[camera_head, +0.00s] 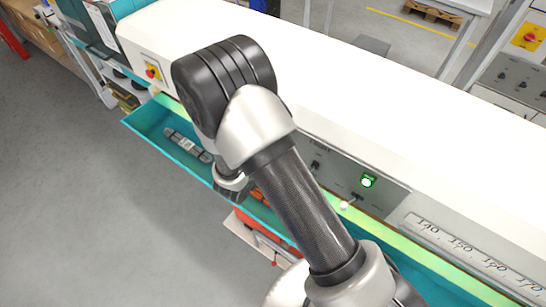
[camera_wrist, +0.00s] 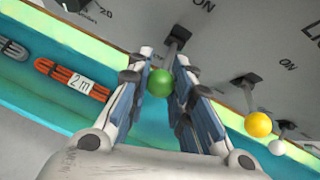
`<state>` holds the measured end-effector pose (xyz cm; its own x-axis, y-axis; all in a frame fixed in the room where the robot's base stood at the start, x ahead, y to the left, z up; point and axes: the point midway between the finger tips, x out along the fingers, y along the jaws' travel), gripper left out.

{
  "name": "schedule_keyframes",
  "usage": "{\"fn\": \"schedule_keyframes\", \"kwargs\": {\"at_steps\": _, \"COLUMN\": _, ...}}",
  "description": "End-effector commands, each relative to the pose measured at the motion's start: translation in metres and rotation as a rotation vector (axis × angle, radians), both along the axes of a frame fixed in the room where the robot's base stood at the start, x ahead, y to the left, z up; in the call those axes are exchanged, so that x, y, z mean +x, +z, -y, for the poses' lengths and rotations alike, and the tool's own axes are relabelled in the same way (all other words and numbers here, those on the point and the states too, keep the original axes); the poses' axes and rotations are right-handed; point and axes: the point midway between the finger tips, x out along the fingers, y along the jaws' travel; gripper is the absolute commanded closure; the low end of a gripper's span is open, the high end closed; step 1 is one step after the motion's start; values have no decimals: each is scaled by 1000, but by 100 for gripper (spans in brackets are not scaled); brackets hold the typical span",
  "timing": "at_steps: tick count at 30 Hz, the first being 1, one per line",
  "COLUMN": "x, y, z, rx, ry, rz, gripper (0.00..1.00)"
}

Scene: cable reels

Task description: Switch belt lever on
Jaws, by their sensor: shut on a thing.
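In the wrist view a lever with a green ball knob (camera_wrist: 160,83) sticks out of a slot in the grey panel (camera_wrist: 228,45). The word ON is printed on the panel above it. My gripper (camera_wrist: 165,58) is shut around this lever, one finger on each side of the green knob. To the right are a lever with a yellow ball knob (camera_wrist: 258,125) and one with a white ball knob (camera_wrist: 277,147). Which of them is the belt lever is not readable. In the head view my arm hides the green lever and most of my gripper.
A teal tray (camera_head: 150,127) runs along the machine's front below the panel, holding a grey cable bundle (camera_head: 188,145) and an orange bundle (camera_wrist: 72,80) tagged 2m. A green-lit button (camera_head: 368,181) and a ruler (camera_head: 470,250) lie to the right. Open floor (camera_head: 90,220) lies left.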

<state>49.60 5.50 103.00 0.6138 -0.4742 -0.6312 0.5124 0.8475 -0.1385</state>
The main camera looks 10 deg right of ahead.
Motion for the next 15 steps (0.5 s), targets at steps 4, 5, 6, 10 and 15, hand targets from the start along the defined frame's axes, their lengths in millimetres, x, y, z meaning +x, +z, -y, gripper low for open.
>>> {"fn": "schedule_keyframes", "kwargs": {"at_steps": 4, "x": 3, "y": 10, "z": 2, "rx": 64, "ry": -2, "rz": -58, "gripper": 100}}
{"fn": "schedule_keyframes", "kwargs": {"at_steps": 5, "x": 3, "y": 11, "z": 2, "rx": 73, "ry": -2, "rz": -69, "gripper": 100}}
{"fn": "schedule_keyframes", "kwargs": {"at_steps": 6, "x": 3, "y": 12, "z": 2, "rx": 86, "ry": -1, "rz": -81, "gripper": 100}}
{"fn": "schedule_keyframes", "kwargs": {"at_steps": 10, "x": 4, "y": 13, "z": 3, "rx": 117, "ry": 0, "rz": -114, "gripper": 100}}
{"fn": "schedule_keyframes", "kwargs": {"at_steps": 15, "x": 4, "y": 14, "z": 4, "rx": 138, "ry": 0, "rz": -136, "gripper": 100}}
